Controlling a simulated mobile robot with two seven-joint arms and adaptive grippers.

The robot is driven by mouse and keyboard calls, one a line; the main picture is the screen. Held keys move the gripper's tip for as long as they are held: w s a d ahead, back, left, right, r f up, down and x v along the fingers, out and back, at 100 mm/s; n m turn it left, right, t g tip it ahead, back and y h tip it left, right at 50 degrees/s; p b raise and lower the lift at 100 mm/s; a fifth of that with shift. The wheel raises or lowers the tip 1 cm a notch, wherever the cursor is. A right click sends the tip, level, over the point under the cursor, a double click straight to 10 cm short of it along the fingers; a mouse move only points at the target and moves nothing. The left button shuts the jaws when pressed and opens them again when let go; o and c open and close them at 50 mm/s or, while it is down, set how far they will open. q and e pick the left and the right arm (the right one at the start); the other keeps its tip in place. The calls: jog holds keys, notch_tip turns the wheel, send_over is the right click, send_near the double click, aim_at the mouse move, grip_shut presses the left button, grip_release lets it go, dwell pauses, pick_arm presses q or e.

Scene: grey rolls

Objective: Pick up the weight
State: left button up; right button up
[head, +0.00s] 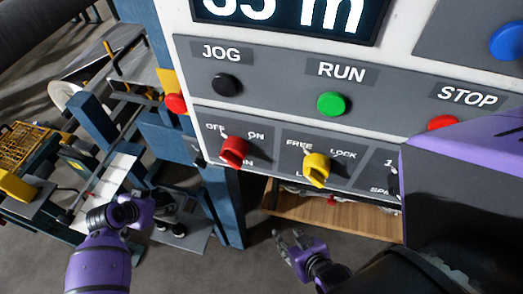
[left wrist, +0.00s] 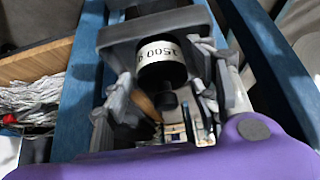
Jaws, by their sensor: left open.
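The weight (left wrist: 161,70) is a black cylinder with a white band reading 1500 and a narrower black end, seen in the left wrist view. My left gripper (left wrist: 160,105) is open, with a grey finger on each side of the weight; I cannot tell whether they touch it. In the head view my left gripper (head: 168,208) is at the lower left, beside a blue post, and its fingers are partly hidden by the wrist. My right gripper (head: 289,240) is open and empty, below the control panel.
The control panel (head: 270,135) with buttons and knobs fills the upper right. A blue post (head: 222,205) stands between my grippers. A wooden shelf (head: 335,215) lies under the panel; the left wrist view shows crumpled grey material (left wrist: 30,95) on wood. Machinery stands at the left.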

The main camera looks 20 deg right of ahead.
pick_arm(q)
jog(key=shift+x, duration=0.85)
grip_shut()
jog(key=shift+w+d+r, duration=0.1)
jog(key=shift+w+r, duration=0.05)
jog(key=shift+w, duration=0.05)
